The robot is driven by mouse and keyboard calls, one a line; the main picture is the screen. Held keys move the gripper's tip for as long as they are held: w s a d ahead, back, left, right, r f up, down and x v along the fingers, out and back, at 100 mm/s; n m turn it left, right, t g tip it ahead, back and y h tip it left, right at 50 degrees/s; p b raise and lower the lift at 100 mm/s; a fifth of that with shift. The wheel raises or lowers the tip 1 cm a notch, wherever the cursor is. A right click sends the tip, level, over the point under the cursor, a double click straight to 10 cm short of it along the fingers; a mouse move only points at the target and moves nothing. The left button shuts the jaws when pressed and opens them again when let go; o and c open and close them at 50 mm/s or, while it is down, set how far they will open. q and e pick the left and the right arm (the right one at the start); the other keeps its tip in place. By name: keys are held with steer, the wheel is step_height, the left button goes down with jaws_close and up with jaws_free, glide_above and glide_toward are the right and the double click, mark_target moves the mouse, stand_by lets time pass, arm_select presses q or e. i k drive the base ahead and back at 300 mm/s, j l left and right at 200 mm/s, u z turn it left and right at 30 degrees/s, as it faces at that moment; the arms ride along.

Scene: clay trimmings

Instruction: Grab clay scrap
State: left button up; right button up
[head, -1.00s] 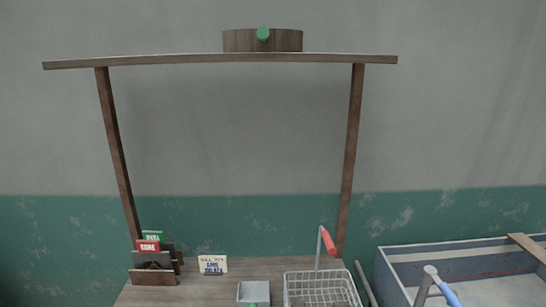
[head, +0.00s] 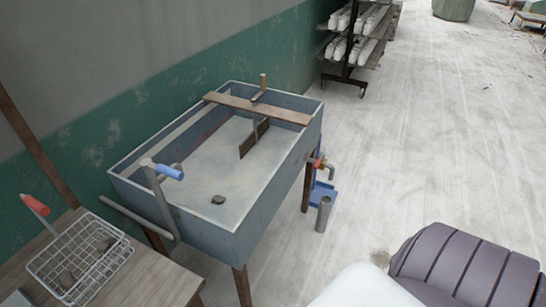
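A small dark grey lump, looking like a clay scrap (head: 218,199), lies on the pale floor of a blue-grey trough (head: 201,222), near its front end. More dark lumps (head: 67,279) lie in a wire basket (head: 110,262) on the wooden table at the lower left. Neither of my grippers shows in the head view. A white and dark ribbed shape at the bottom right looks like part of my own arm.
A wooden plank (head: 257,109) with a hanging paddle (head: 254,139) spans the trough's far end. A wheeled rack (head: 355,45) is by the wall.

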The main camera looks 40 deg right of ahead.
mark_target(217, 199)
steer(key=z, duration=0.8)
steer(key=i+l+u, duration=0.35)
steer(key=l, duration=0.85)
steer(key=i+l+u, duration=0.15)
steer(key=l+u, duration=0.25)
steer(key=l, duration=0.8)
steer(key=l+u, duration=0.35)
steer(key=l, duration=0.95)
